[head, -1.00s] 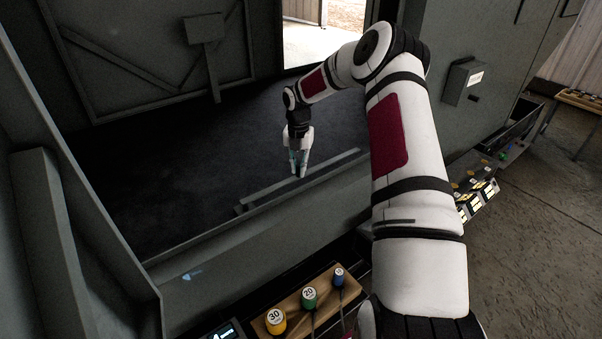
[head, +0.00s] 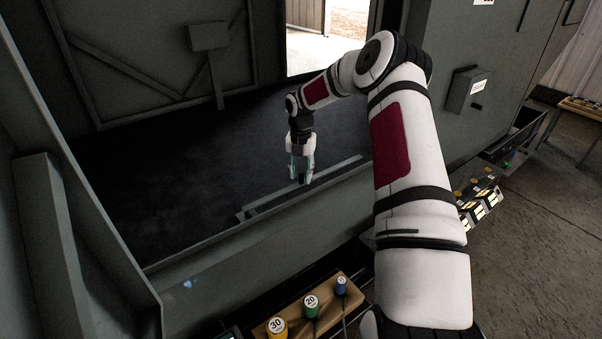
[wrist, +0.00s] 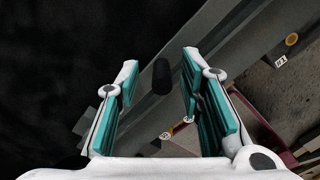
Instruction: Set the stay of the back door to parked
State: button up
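My gripper (head: 302,180) points down over the inside of the enclosure's front sill, beside a raised ledge. In the wrist view its two teal-padded fingers (wrist: 160,92) stand apart. A black cylindrical knob (wrist: 162,75) shows between and beyond them, with space on both sides; no contact shows. I cannot tell for sure that this knob belongs to the stay. The grey bar-like ledge (head: 335,176) runs along the sill under the gripper. A grey braced panel (head: 150,60), possibly the back door, stands at the back left, with a bright opening to its right.
A grey box (head: 468,88) sits on the right wall. The dark floor inside is clear.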

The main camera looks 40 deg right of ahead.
notch_tip(320, 180, up, 12)
dwell(0.5)
dwell(0.3)
jog(key=s+a+r+m+t+h+p, duration=0.1)
jog(key=s+a+r+m+p, duration=0.2)
jog(key=s+a+r+m, duration=0.55)
jog(key=s+a+r+m+h+p, duration=0.25)
jog(key=s+a+r, duration=0.6)
jog(key=r, duration=0.65)
jog(key=s+a+r+m+t+y+p, duration=0.1)
jog(key=s+a+m+p, duration=0.1)
jog(key=s+m, duration=0.3)
jog(key=s+a+r+m+t+y+p, duration=0.1)
jog(key=s+a+m, duration=0.3)
jog(key=s, duration=0.8)
jog(key=s+a+r+m+t+y+p, duration=0.1)
jog(key=s+a+r+m+p, duration=0.1)
jog(key=s+m, duration=0.4)
jog(key=s+a+p, duration=0.1)
jog(key=s, duration=0.2)
jog(key=shift+s+a+r, duration=0.25)
jog(key=shift+r, duration=0.05)
